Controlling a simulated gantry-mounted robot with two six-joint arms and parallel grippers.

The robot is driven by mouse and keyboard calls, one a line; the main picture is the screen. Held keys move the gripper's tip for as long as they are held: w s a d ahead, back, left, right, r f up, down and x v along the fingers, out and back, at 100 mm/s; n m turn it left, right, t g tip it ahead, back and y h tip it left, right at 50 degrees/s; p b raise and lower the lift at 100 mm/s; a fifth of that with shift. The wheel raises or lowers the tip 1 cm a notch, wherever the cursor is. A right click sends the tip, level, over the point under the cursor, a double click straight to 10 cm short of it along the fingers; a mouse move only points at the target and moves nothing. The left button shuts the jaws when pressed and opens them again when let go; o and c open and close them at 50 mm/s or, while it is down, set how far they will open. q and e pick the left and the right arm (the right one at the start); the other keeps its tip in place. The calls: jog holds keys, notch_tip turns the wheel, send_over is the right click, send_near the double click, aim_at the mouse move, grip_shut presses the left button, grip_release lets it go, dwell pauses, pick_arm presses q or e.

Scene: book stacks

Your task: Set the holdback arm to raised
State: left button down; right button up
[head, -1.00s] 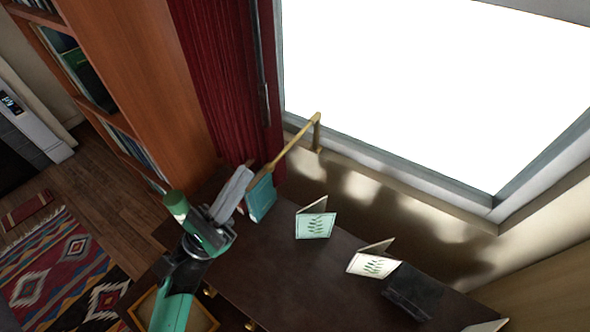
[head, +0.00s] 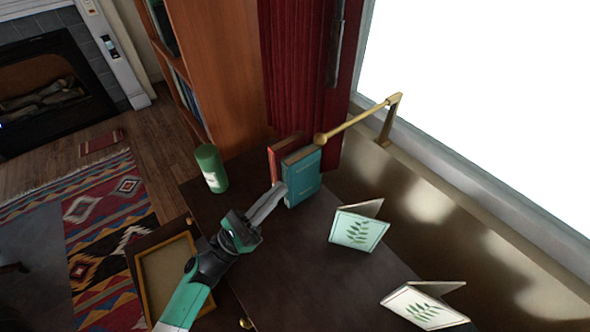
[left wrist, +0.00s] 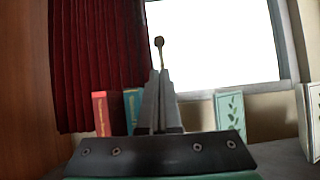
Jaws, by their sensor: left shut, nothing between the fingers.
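The brass holdback arm (head: 358,121) sits by the window beside the red curtain (head: 305,75). It runs from a bracket on the wall below the window to a round knob, which hangs lower than the bracket end in the head view. In the left wrist view the holdback arm (left wrist: 160,54) shows end-on, just above my fingertips. My left gripper (head: 281,187) is shut and empty, beside the teal book (head: 303,178), below and to the left of the knob. It also shows in the left wrist view (left wrist: 158,75). My right gripper is not in view.
A red book (head: 285,150) stands behind the teal one on the dark desk. A green can (head: 211,168) stands at the desk's left end. Folded cards (head: 358,230) stand to the right. An open drawer (head: 140,285) juts out at the front.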

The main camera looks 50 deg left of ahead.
pick_arm(q)
jog(key=p, duration=0.2)
send_near(329, 137)
jog(key=w, duration=0.1)
jog(key=w+r, duration=0.1)
jog(key=w, duration=0.2)
jog(key=shift+a+r, duration=0.3)
